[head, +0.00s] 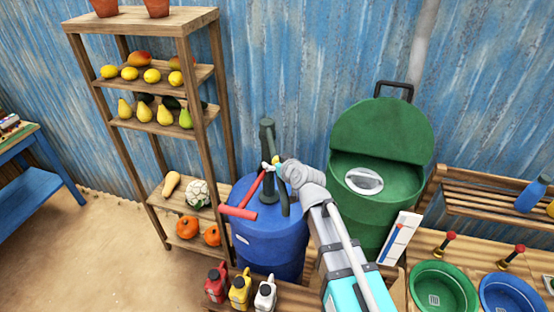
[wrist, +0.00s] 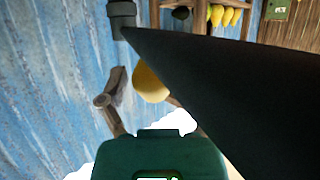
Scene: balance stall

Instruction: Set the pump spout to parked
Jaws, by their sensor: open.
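The dark green hand pump (head: 267,140) stands upright on top of the blue drum (head: 265,245). A red lever with a thick cross grip (head: 239,212) slants from the pump down to the left. A short dark piece, perhaps the spout (head: 284,198), hangs at the pump's right side, partly behind my arm. My gripper (head: 271,166) is open and close against the pump column; I cannot tell whether it touches. In the wrist view a dark wedge (wrist: 225,85) fills much of the picture and a green block (wrist: 158,158) shows below; I cannot tell which pump parts they are.
A wooden shelf (head: 183,35) with fruit and pots stands left of the drum. A large green container (head: 385,135) stands to the right. Small red, yellow and white jugs (head: 240,290) stand in front. Green (head: 441,275) and blue basins are at lower right.

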